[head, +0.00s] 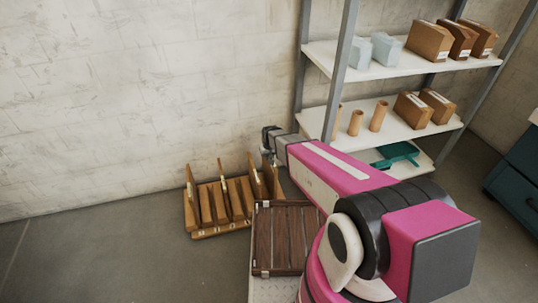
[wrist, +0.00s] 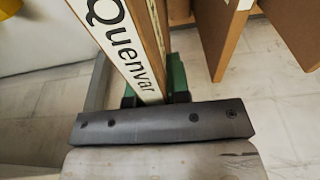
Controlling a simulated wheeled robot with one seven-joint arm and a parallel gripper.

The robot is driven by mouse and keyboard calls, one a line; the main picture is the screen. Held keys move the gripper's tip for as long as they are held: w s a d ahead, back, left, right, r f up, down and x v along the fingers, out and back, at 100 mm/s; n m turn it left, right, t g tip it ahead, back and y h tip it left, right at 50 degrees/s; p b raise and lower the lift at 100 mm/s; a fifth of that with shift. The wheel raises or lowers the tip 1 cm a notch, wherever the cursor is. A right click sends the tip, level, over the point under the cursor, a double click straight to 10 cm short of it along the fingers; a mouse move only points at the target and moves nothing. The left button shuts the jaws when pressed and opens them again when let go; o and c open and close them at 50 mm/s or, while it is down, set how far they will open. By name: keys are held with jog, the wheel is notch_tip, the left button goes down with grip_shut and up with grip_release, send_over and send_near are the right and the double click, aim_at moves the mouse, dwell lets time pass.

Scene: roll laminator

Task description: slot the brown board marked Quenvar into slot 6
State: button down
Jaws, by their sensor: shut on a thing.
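The brown board marked Quenvar (wrist: 122,48) is in the wrist view, its white label with black letters running along its edge. My gripper (wrist: 155,98) is shut on this board, a dark finger pad on each side of it. In the head view my gripper (head: 268,143) is above the right end of the wooden slotted rack (head: 206,233). Several thin boards stand upright in the rack. I cannot clearly tell the held board from those below it in the head view. The slot marks on the rack's front are too small to read, so I cannot tell which is slot 6.
In the wrist view, two brown boards (wrist: 228,38) (wrist: 297,32) stand close to the right of the held board. A dark slatted wooden crate (head: 280,268) is in front of the rack. A metal shelf unit (head: 330,57) stands at the right. The floor at left is clear.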

jog(key=shift+f, duration=3.7)
jog(key=c, duration=1)
grip_release()
jog(key=r, duration=0.3)
jog(key=s+r, duration=0.1)
jog(key=r, duration=0.6)
jog(key=shift+s+d+r, duration=0.2)
jog(key=shift+s+r, duration=0.05)
jog(key=shift+r, duration=0.1)
jog(key=s+d+r+m+g, duration=0.1)
jog(key=s+d+r+m, duration=0.2)
jog(key=s+d+r, duration=1.4)
jog(key=shift+s+d+r+g, duration=0.15)
jog(key=shift+d+r+g, duration=0.25)
jog(key=shift+d+r, duration=0.4)
